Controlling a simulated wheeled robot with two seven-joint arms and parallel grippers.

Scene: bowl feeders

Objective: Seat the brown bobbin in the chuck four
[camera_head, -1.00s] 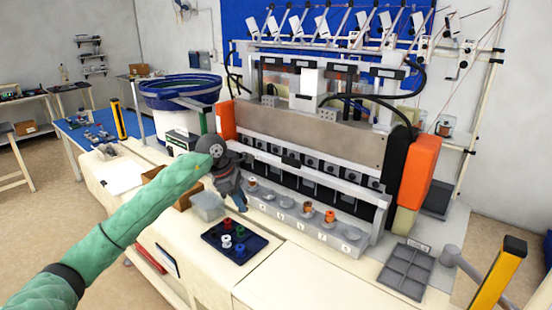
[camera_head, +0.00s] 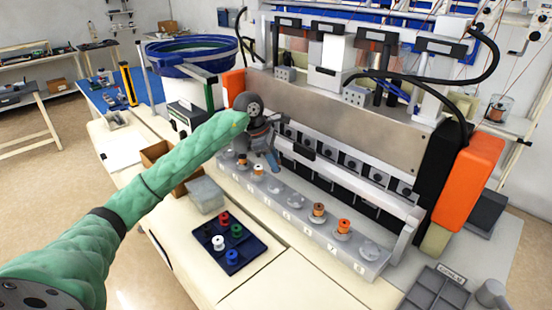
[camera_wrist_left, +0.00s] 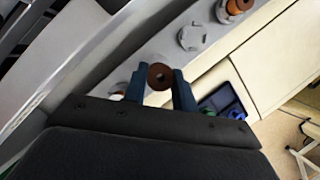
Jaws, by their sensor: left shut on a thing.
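My left gripper (camera_head: 273,166) is shut on the brown bobbin (camera_wrist_left: 160,76), which sits between its two dark blue fingers in the left wrist view. The head view does not clearly show the held bobbin. The fingers are above the grey chuck rail (camera_head: 332,240), close to an empty chuck (camera_head: 276,186). Another empty chuck (camera_head: 296,199) is just right of it; an empty chuck also shows in the left wrist view (camera_wrist_left: 192,38). The rail's number labels are too small to read surely. My right gripper is not in view.
Copper-coloured bobbins stand in chucks at right (camera_head: 319,210) (camera_head: 343,227), and a pale-topped bobbin (camera_head: 258,170) is left of the fingers. A blue tray (camera_head: 250,259) holds several bobbins in front of the rail. The machine's front (camera_head: 330,130) rises behind the rail.

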